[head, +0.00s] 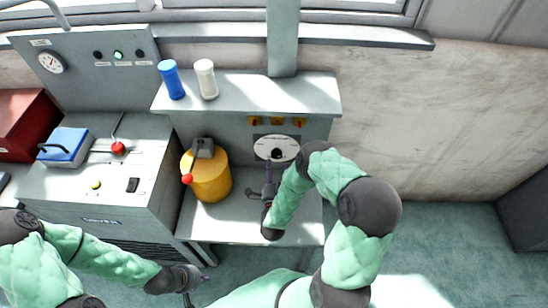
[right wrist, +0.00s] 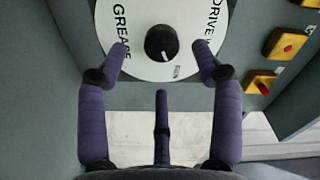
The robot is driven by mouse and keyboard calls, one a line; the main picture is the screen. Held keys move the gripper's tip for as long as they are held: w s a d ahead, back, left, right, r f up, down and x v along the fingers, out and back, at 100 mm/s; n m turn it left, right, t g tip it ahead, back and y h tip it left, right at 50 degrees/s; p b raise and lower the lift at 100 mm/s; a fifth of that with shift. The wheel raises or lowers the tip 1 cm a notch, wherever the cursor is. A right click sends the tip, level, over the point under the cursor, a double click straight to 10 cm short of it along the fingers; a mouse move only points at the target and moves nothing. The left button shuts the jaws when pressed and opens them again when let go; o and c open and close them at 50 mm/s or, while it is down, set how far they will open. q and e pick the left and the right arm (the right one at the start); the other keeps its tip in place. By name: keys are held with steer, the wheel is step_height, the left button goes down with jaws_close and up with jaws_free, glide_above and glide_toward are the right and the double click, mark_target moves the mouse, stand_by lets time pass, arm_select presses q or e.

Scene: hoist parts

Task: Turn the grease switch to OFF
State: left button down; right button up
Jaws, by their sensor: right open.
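The grease switch is a round black knob (right wrist: 161,43) on a white dial plate (right wrist: 140,68) in the right wrist view. GREASE is printed left of it and DRIVE right of it. Its white mark points down and slightly right, near a small unreadable label. In the head view the dial plate (head: 264,147) is on the grey cabinet's front. My right gripper (right wrist: 162,46) is open, its two side fingers apart around the knob in the picture and a third finger below; I see no contact. My left gripper (head: 188,284) is low at the left, its fingers unclear.
Yellow switch blocks (right wrist: 288,46) sit beside the dial. A yellow canister (head: 212,180) with a red-knobbed lever stands left of my right gripper. Blue (head: 172,80) and white (head: 206,79) bottles stand on the cabinet top. A control bench (head: 130,190) is at left.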

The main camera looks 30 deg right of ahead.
mark_target(276, 157)
steer(key=shift+b+x, duration=0.5)
steer(key=shift+x, duration=2.65)
steer(key=c, duration=1.1)
